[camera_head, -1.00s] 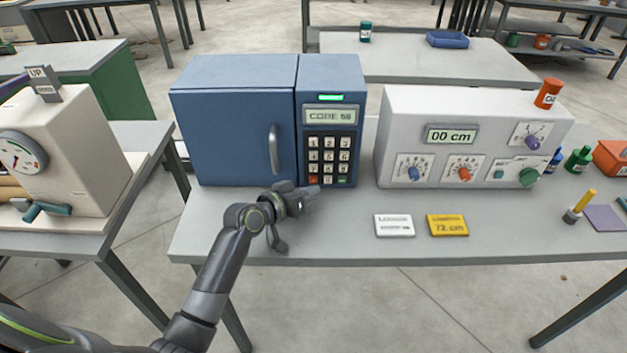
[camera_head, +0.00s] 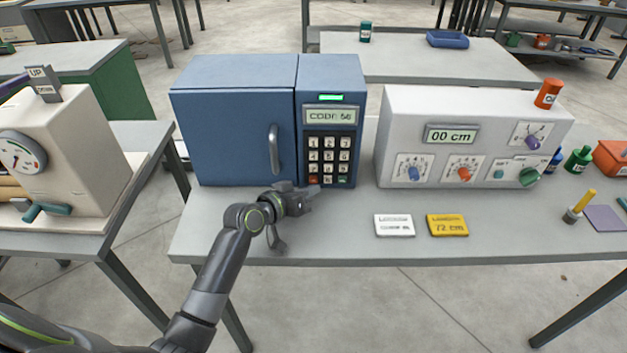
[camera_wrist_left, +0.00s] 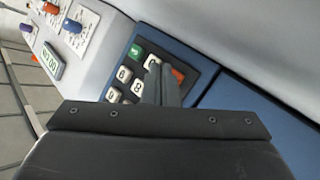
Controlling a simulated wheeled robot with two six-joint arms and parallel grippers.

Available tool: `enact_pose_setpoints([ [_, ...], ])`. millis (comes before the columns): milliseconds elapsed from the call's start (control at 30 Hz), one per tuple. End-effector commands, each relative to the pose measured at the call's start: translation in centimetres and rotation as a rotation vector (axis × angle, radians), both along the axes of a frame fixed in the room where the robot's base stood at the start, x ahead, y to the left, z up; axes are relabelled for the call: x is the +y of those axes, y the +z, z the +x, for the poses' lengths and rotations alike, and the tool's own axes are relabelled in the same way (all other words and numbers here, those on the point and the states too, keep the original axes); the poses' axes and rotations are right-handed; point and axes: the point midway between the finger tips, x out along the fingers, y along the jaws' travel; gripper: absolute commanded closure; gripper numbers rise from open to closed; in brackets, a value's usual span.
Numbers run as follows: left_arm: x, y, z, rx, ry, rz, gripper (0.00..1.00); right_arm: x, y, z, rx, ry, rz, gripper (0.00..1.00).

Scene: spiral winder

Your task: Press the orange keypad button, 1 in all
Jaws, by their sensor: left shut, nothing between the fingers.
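The blue cabinet (camera_head: 235,130) has a keypad (camera_head: 329,155) on its right column, under a display reading "CODE" and digits. The orange button (camera_head: 313,180) is at the keypad's lower left, near a green button (camera_head: 343,180). My left gripper (camera_head: 316,190) is shut and empty, its fingertips just in front of the keypad's bottom row. In the left wrist view, the fingers (camera_wrist_left: 160,82) reach toward the keypad, beside the orange button (camera_wrist_left: 179,75) and partly over the white keys. I cannot tell whether the tips touch a key. My right gripper is not in view.
A grey machine (camera_head: 470,145) reading "00 cm" stands right of the cabinet. A white card (camera_head: 394,225) and a yellow card (camera_head: 447,225) lie on the table (camera_head: 340,240). A cream machine (camera_head: 75,150) stands on the left table.

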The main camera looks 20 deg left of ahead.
Motion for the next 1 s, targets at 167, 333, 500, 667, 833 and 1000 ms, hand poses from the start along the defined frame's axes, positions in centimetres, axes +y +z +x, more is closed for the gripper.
enact_pose_setpoints([
  [167, 0.00, 0.00, 0.00, 0.000, 0.000, 0.000, 1.00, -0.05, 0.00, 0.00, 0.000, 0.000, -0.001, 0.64],
  [333, 0.11, -0.01, 0.33, 0.000, 0.000, 0.001, 1.00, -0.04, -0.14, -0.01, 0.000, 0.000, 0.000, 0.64],
  [500, 0.28, -0.02, 0.80, 0.000, 0.001, 0.001, 1.00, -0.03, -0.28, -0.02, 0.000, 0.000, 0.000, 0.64],
  [667, 0.27, 0.01, 0.81, 0.000, 0.000, 0.000, 1.00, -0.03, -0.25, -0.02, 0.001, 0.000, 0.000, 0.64],
  [833, 0.27, 0.02, 0.83, 0.000, 0.000, 0.000, 1.00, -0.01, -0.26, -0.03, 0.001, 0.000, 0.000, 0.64],
  [1000, 0.30, 0.00, 0.97, 0.000, 0.000, 0.000, 1.00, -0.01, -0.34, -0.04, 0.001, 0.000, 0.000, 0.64],
])
